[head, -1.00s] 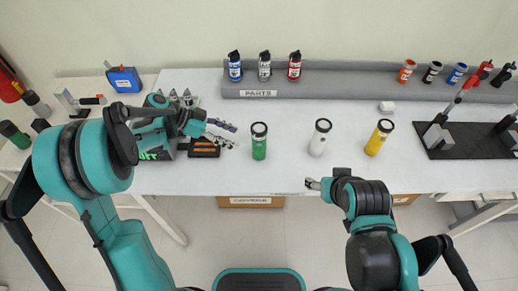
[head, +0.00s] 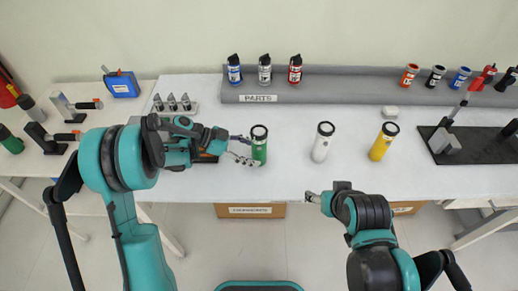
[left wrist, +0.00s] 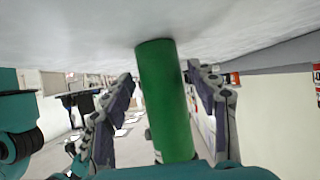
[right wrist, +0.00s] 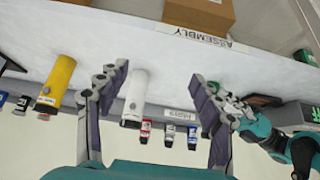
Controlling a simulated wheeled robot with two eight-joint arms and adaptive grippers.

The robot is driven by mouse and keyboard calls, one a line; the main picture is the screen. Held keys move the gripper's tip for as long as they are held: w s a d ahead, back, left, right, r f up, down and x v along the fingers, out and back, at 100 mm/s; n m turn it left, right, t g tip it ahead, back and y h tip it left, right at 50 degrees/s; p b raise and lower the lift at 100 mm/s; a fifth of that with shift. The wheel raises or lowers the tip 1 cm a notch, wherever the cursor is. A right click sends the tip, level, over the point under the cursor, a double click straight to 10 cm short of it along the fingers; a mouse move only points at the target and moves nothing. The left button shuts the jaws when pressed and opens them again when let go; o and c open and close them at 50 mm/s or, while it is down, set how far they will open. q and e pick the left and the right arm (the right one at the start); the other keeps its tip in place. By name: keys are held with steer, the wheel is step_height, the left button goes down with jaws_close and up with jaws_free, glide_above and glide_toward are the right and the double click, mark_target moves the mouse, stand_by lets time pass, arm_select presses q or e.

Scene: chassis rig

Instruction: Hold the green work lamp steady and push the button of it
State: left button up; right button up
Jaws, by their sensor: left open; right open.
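The green work lamp (head: 259,148) stands upright on the white table, with a dark top. In the left wrist view the green lamp (left wrist: 165,100) rises between the two fingers of my left gripper (left wrist: 160,105). My left gripper (head: 245,150) is open, its fingers on both sides of the lamp; contact cannot be made out. The lamp's button is not clearly visible. My right gripper (head: 312,197) is open and empty near the table's front edge, also seen in its own wrist view (right wrist: 160,95).
A white lamp (head: 322,142) and a yellow lamp (head: 383,142) stand to the right. A grey shelf (head: 340,88) with several small cans and bottles runs along the back. A black stand (head: 470,145) is at far right. The table front between is clear.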

arm_select(q)
steer(key=shift+d+f, duration=0.35)
steer(key=shift+d, duration=0.3)
arm_select(e)
steer(key=shift+f, duration=0.35)
arm_select(q)
steer(key=c, duration=0.7)
arm_select(e)
jaws_close()
